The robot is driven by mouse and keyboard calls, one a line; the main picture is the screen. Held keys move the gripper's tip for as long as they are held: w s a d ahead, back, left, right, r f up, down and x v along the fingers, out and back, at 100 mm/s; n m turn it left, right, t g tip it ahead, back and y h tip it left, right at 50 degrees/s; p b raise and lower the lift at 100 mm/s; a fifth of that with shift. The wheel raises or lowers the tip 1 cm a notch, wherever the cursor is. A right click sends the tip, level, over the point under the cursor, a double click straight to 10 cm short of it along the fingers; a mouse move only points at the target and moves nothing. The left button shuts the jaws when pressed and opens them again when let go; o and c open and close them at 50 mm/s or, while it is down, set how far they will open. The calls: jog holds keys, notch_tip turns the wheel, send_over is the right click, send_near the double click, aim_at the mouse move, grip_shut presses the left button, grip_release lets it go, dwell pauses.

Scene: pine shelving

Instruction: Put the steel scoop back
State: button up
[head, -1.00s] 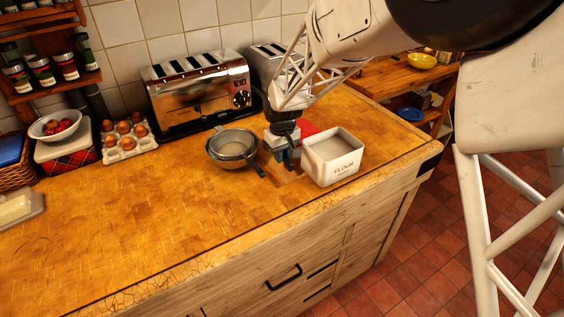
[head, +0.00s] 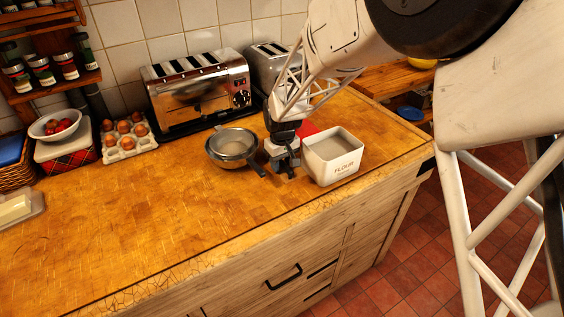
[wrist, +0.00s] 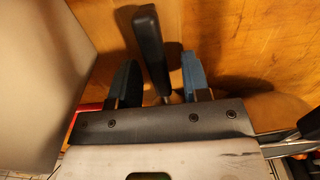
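My gripper (head: 287,172) is low over the counter, between the sieve and the white flour canister (head: 333,166). In the wrist view my gripper (wrist: 157,82) has its two blue fingers apart. A dark handle (wrist: 150,45) lies between them, with a visible gap on each side. It may be the steel scoop's handle; no steel scoop bowl can be made out, as the gripper body hides what lies below. The canister (wrist: 45,70) fills the left of the wrist view, close beside the fingers.
A metal sieve (head: 232,143) with a dark handle sits just left of my gripper. A red item (head: 307,129) is partly hidden behind the canister. The toaster (head: 200,90) and egg tray (head: 125,138) stand along the wall.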

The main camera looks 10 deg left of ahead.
aim_at(283, 162)
jog(key=shift+r, duration=0.1)
notch_tip(283, 162, up, 12)
dwell(1.0)
dwell(0.5)
jog(key=s+d+r+m, duration=0.1)
jog(key=s+d+r, duration=0.3)
jog(key=d, duration=0.4)
jog(key=s+d+r+m+t, duration=0.1)
jog(key=s+d+r+m, duration=0.15)
jog(key=s+d, duration=0.35)
jog(key=s+d+r+m, duration=0.1)
jog(key=s+d+r, duration=0.3)
jog(key=d, duration=0.5)
jog(key=s+d+m, duration=0.2)
jog(key=s+d, duration=0.4)
jog(key=s, duration=0.3)
jog(key=s+d+m+t, duration=0.1)
jog(key=s+d+m, duration=0.1)
jog(key=s+d, duration=0.5)
jog(key=s, duration=0.3)
jog(key=shift+s+m+t, duration=0.3)
jog(key=shift+m, duration=0.05)
